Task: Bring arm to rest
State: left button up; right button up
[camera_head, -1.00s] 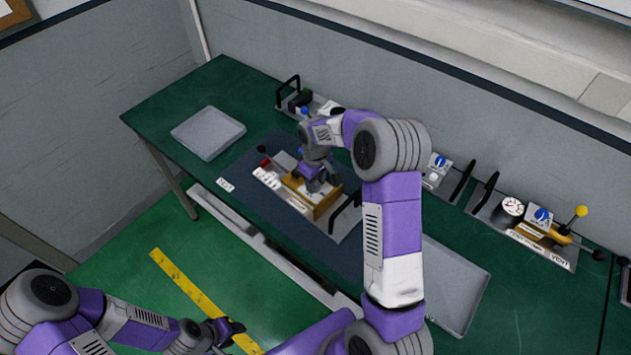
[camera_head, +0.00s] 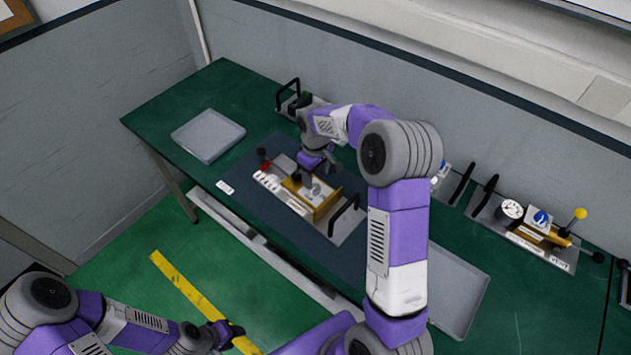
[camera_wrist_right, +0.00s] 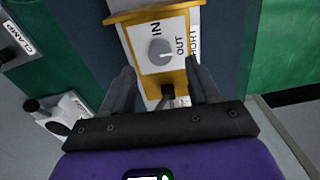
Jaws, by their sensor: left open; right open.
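My right arm reaches over the green bench. Its gripper (camera_head: 316,168) is open and empty, above and just behind the yellow block unit (camera_head: 327,208) on the metal plate (camera_head: 340,236). In the right wrist view the open fingers (camera_wrist_right: 162,78) frame the unit's white face, with a grey round knob (camera_wrist_right: 159,51) and the words IN and OUT. The fingers look clear of the knob. My left gripper (camera_head: 232,332) hangs low at the bottom left, over the green floor, away from the bench.
A grey tray (camera_head: 208,135) lies at the bench's left, another (camera_head: 462,290) at front right. A plate with a black handle (camera_head: 288,92) stands at the back. A black handle (camera_head: 345,212) rises beside the block.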

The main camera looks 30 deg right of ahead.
jog(key=shift+r, duration=1.35)
